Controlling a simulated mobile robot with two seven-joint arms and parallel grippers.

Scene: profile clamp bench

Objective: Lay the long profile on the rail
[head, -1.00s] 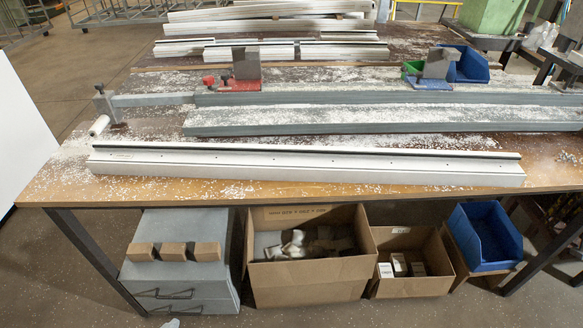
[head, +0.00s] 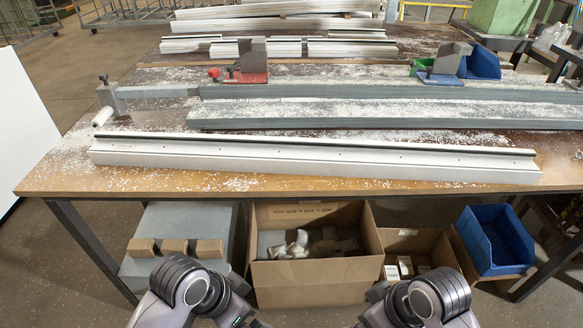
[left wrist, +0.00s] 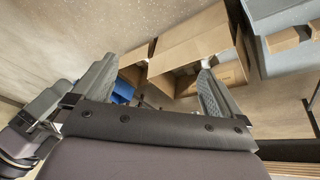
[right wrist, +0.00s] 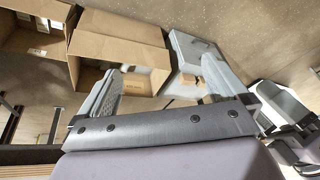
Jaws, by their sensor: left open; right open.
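The long white profile (head: 310,158), with a dark strip along its top, lies on the near part of the bench, apart from the rail. The grey rail (head: 400,92) runs across the bench behind it, with a red clamp (head: 240,75) and a blue clamp (head: 440,75) at it. My left gripper (left wrist: 157,72) is open and empty in the left wrist view. My right gripper (right wrist: 162,70) is open and empty in the right wrist view. In the head view my arms show below the bench's front edge; the fingertips are out of sight there.
A second grey bar (head: 380,115), dusted with white chips, lies between rail and profile. White profiles (head: 300,48) are stacked at the back. Under the bench stand cardboard boxes (head: 310,275), a blue bin (head: 495,240) and a grey cabinet (head: 150,270).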

